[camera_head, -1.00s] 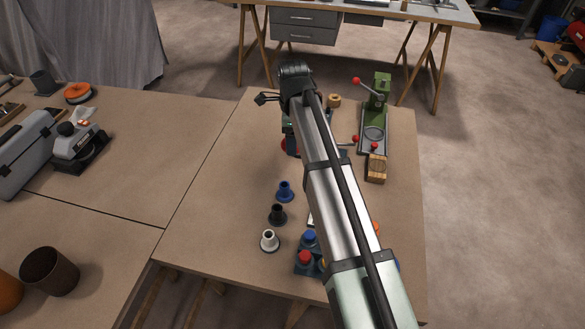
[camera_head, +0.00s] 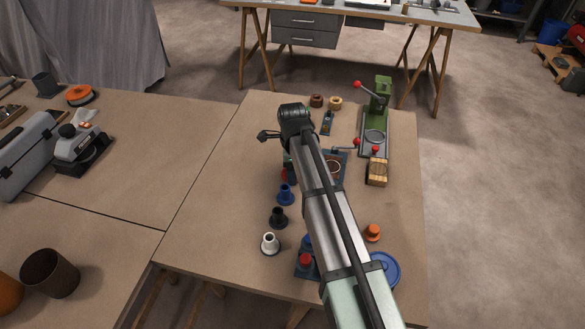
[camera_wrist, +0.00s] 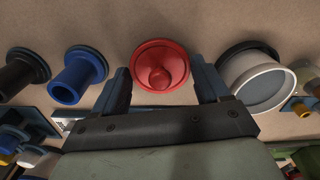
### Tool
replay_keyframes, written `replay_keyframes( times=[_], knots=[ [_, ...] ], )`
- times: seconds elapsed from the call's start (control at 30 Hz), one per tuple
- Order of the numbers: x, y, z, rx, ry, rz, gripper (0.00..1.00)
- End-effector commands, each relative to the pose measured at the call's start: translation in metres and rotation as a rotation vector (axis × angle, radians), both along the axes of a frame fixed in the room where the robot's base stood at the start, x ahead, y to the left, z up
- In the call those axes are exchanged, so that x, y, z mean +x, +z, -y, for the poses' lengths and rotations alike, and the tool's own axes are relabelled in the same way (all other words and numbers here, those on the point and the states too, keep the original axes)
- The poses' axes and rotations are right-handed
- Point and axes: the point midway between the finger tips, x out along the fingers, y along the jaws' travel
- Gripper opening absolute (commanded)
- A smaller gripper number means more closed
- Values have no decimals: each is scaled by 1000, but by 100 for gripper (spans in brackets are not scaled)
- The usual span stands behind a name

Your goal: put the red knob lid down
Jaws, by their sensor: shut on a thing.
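The red knob lid (camera_wrist: 161,67) is a round red disc with a round knob, seen between the fingers of my gripper (camera_wrist: 163,88) in the wrist view. The gripper is shut on it. In the head view only a red edge of the lid (camera_head: 284,175) shows beside my arm, which hides most of the gripper. The lid is over the work table (camera_head: 225,190), just beyond the blue flanged piece (camera_head: 285,194). I cannot tell whether the lid touches the table top.
Black (camera_head: 278,217) and white (camera_head: 270,243) flanged pieces stand in line with the blue one. A white cylinder (camera_wrist: 262,83) is close right of the gripper in the wrist view. A green press (camera_head: 376,120) stands at the back right. The table's left part is clear.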

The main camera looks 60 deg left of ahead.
Motion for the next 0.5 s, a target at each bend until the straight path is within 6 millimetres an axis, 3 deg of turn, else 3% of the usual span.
replay_keyframes(
  times=[0.37, 0.4, 0.5],
  knots=[
    [0, -4, 0, 0, 0, 0, 46],
    [0, -4, 0, 0, 0, 0, 76],
    [0, -4, 0, 0, 0, 0, 85]
  ],
)
